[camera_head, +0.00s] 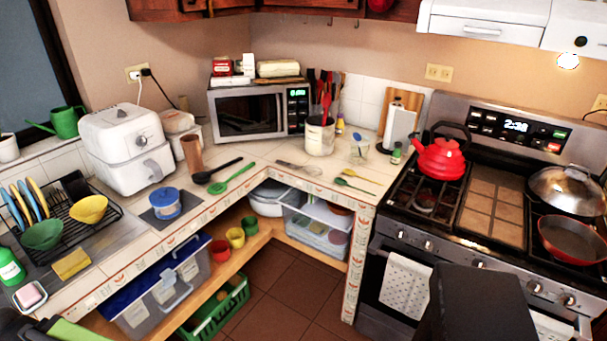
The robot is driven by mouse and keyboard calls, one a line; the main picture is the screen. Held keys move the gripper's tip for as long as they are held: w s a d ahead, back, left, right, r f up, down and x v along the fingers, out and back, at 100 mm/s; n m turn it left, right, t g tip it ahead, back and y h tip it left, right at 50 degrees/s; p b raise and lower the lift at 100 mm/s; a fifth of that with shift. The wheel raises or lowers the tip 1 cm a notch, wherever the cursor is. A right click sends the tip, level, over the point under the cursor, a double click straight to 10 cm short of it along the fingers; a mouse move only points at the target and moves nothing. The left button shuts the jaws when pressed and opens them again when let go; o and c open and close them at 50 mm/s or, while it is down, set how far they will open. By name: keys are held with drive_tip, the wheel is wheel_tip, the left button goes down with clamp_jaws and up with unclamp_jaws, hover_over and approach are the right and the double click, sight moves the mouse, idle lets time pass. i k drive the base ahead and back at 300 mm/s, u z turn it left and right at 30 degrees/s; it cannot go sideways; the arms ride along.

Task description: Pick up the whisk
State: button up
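A thin, pale metallic utensil (300,168) lies flat on the tiled counter near the corner, in front of the white utensil crock. It may be the whisk, but it is too small to be sure. Nothing is touching it from above. A black spoon (217,176), a green spoon (233,178) and small green and yellow spoons (355,182) lie on the counter on either side of it. I cannot make out my gripper's fingertips in this view.
A utensil crock (320,136), a microwave (260,112) and a glass cup (360,148) stand behind the utensil. The stove (490,215) with a red kettle (439,158) is at right. A dark block hides part of the oven front. The floor (290,290) below the counter corner is clear.

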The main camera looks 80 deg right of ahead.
sight(279, 161)
drive_tip(key=u, duration=0.1)
drive_tip(key=k, duration=0.7)
drive_tip(key=z, duration=1.6)
drive_tip(key=i, duration=0.5)
drive_tip(key=u, duration=0.3)
